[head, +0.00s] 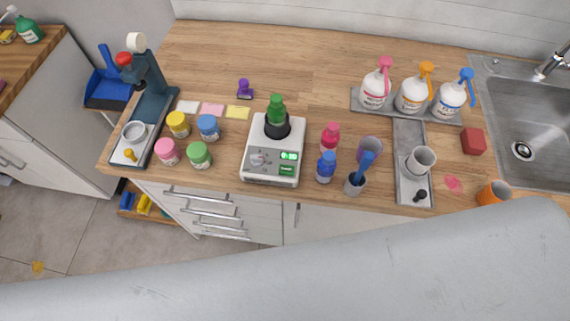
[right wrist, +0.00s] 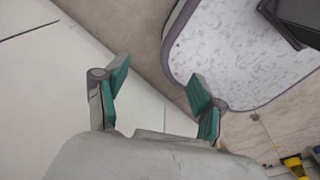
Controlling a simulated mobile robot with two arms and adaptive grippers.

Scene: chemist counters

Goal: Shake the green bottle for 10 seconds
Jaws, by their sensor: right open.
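A green bottle (head: 276,108) stands upright in a round black holder (head: 277,127) on the white scale (head: 255,173), near the middle of the wooden counter. The scale's display is lit green. A green-lidded jar (head: 199,155) stands to the left of the scale. My right gripper (right wrist: 157,85) shows in the right wrist view, its two green-padded fingers spread apart with nothing between them. It is away from the bottle, which is not in that view. My left gripper is in neither view.
A red bottle (head: 330,136), a blue bottle (head: 326,167) and cups stand close right of the scale. Several jars stand left of it. Pump bottles (head: 413,94) stand on a grey tray at the back right, beside a sink (head: 525,115). The counter behind the scale is mostly clear.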

